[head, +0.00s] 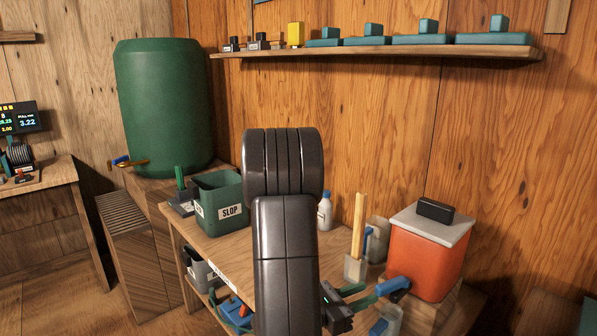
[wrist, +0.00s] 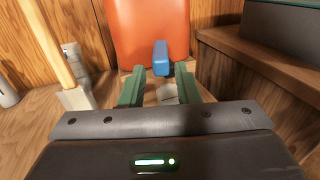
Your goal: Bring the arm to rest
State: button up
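My arm rises through the middle of the head view and hides part of the workbench (head: 225,248). My gripper (head: 366,295) is at the right of the bench, in front of an orange container (head: 425,262) with a pale lid. In the wrist view my gripper (wrist: 158,78) has its two green fingers apart, with nothing held between them. A blue tap or handle (wrist: 160,57) on the front of the orange container (wrist: 150,25) lies just beyond and between the fingertips. Whether a finger touches it I cannot tell.
A green SLOP bin (head: 222,205), a white bottle (head: 325,212) and a wooden-handled tool (head: 358,235) stand on the bench. A large green barrel (head: 163,105) is at the left. A shelf (head: 380,52) with teal boxes runs above. A black item (head: 435,211) lies on the container's lid.

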send_near(391, 280)
jog(key=x, duration=0.5)
jog(key=p+x, duration=0.1)
jog(key=x, duration=0.4)
jog(key=shift+s+d+f, duration=0.15)
jog(key=shift+s+d, duration=0.05)
jog(key=shift+w+g+p, duration=0.1)
jog(key=shift+g+p, duration=0.2)
jog(key=shift+p, duration=0.1)
jog(key=shift+w+a+m+g, duration=0.15)
jog(key=shift+a+m+g, duration=0.15)
jog(key=shift+m, duration=0.1)
jog(key=shift+d, duration=0.1)
jog(key=shift+d+h, duration=0.1)
jog(key=shift+h, duration=0.2)
